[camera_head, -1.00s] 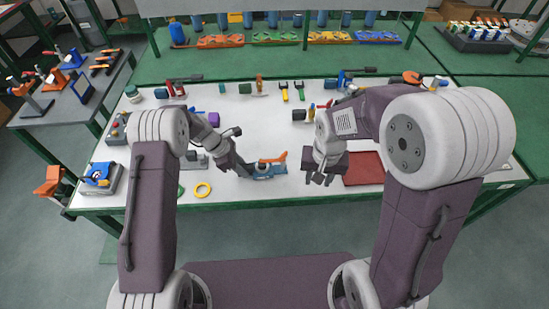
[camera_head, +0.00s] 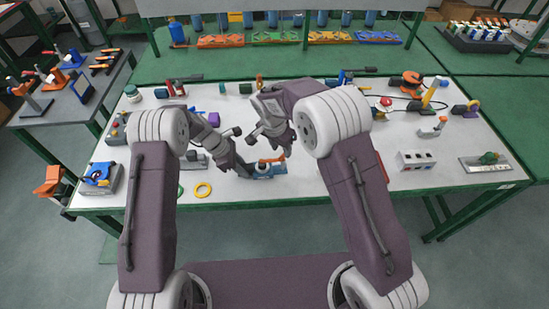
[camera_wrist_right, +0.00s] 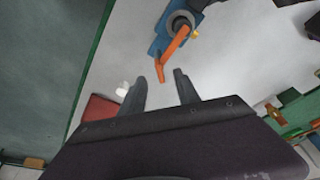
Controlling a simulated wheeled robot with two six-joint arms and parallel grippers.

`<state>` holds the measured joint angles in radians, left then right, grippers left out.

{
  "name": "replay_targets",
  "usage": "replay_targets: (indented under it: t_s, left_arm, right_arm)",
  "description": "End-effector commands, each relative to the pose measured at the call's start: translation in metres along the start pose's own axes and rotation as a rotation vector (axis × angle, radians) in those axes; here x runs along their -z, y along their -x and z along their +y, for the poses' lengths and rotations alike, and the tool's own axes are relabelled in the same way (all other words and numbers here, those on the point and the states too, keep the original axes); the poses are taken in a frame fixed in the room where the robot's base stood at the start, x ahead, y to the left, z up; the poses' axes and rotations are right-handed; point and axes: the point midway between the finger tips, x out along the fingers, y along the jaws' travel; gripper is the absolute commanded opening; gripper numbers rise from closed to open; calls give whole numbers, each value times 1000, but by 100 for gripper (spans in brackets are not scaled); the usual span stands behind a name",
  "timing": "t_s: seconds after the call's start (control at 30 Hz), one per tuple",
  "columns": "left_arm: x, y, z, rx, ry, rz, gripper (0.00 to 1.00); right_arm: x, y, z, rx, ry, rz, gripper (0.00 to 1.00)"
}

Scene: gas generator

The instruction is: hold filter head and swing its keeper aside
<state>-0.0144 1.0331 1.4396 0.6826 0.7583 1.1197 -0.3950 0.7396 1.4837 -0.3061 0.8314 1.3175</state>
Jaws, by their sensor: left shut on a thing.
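The filter head (camera_head: 264,170) is a small blue body low on the white table, with an orange bar on it that looks like its keeper (camera_head: 272,160). In the right wrist view the filter head (camera_wrist_right: 160,45) is at the top, and the orange keeper (camera_wrist_right: 172,50) sticks out toward my fingers. My left gripper (camera_head: 248,170) is shut on the filter head's left end; its fingertips are partly hidden. My right gripper (camera_head: 284,150) hangs above and just behind the filter head. Its two fingers (camera_wrist_right: 160,88) are apart, empty and short of the keeper.
A red mat (camera_wrist_right: 100,112) lies at the lower left in the wrist view. A white socket box (camera_head: 416,160) stands to the right. Several tools line the table's back.

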Motion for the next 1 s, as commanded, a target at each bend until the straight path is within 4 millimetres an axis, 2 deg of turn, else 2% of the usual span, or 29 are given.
replay_targets:
  t_s: [0.1, 0.3, 0.63, 0.67, 0.77, 0.8, 1.0]
  left_arm:
    - [0, 0, 0, 0, 0, 0, 0]
    - [0, 0, 0, -1, 1, 0, 0]
    - [0, 0, 0, -1, 1, 0, 0]
    - [0, 0, 0, -1, 1, 0, 0]
    - [0, 0, 0, -1, 1, 0, 0]
    - [0, 0, 0, -1, 1, 0, 0]
    - [0, 0, 0, -2, 1, 0, 0]
  right_arm:
    - [0, -20, 1, -3, 0, -1, 38]
    - [0, -39, 0, 0, 0, 0, 38]
    - [0, -43, 0, 0, 0, 0, 38]
    - [0, -43, 0, 0, 0, 0, 33]
    - [0, -43, 0, 0, 0, 0, 5]
    - [0, -43, 0, 0, 0, 0, 0]
    - [0, -43, 0, 1, 1, 0, 0]
